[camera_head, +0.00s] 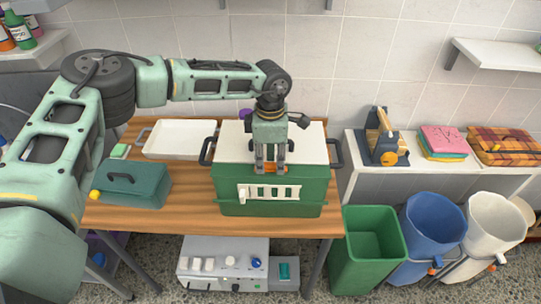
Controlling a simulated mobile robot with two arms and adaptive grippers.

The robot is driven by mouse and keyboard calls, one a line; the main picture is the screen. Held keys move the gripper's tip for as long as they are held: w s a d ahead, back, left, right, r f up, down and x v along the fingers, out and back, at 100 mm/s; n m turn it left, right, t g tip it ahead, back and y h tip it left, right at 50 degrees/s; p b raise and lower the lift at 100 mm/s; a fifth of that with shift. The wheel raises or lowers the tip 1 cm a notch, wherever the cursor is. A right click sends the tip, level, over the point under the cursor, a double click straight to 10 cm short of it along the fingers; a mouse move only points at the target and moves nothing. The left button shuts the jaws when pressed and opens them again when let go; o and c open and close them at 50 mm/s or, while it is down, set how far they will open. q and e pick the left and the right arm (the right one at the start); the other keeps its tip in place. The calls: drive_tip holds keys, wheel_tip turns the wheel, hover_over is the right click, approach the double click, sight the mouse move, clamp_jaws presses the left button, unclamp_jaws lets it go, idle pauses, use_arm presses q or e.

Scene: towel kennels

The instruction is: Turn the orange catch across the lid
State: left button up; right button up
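A green box (235,205) with a white lid (309,150) and dark side handles stands on the wooden table. Its front carries a pale slotted panel. My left gripper (271,166) points down over the lid's front edge, with its two fingers spaced apart. The orange catch (271,169) shows at the fingertips, mostly hidden by them. I cannot tell whether the fingers grip it or only stand around it, nor which way it is turned. My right gripper is not in view.
A white tray (180,139) and a dark green case (146,190) are left of the box. Green (371,272), blue (427,250) and white (492,247) bins stand on the floor at right. A white shelf holds folded cloths (443,140). The wooden tabletop (190,207) is bare in front.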

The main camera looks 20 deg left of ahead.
use_arm(q)
drive_tip(key=shift+f, duration=0.1)
drive_tip(key=shift+c, duration=0.3)
clamp_jaws()
